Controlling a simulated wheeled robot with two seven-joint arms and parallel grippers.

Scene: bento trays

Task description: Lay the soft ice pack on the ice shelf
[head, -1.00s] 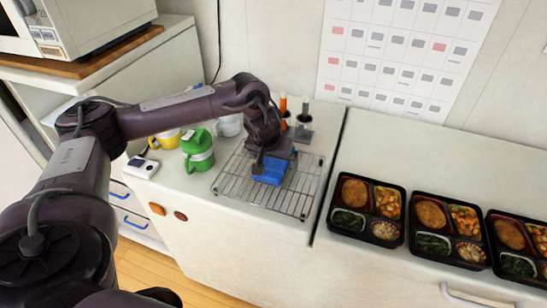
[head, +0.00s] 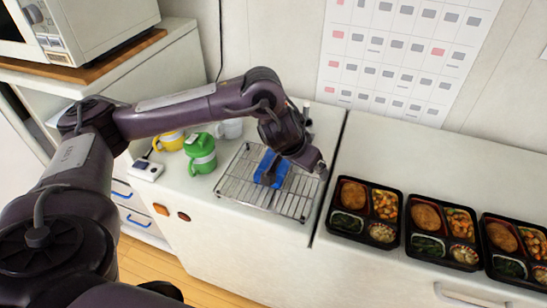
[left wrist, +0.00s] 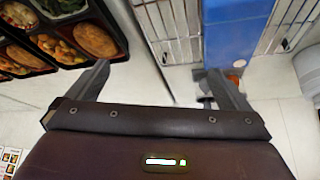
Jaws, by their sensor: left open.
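The blue ice pack (head: 272,169) lies on the wire rack (head: 238,190), near the rack's middle, with a dark strip or gap showing across it. It also shows in the left wrist view (left wrist: 236,38), at the top right, on the rack wires (left wrist: 165,18). My left gripper (head: 321,170) is open and empty, to the right of the pack and apart from it, near the rack's right edge. In the left wrist view my left gripper's two fingers (left wrist: 160,82) are spread with nothing between them. My right gripper is in neither view.
Bento trays (head: 369,213) line the counter at the right. A microwave (head: 85,25) is at the upper left.

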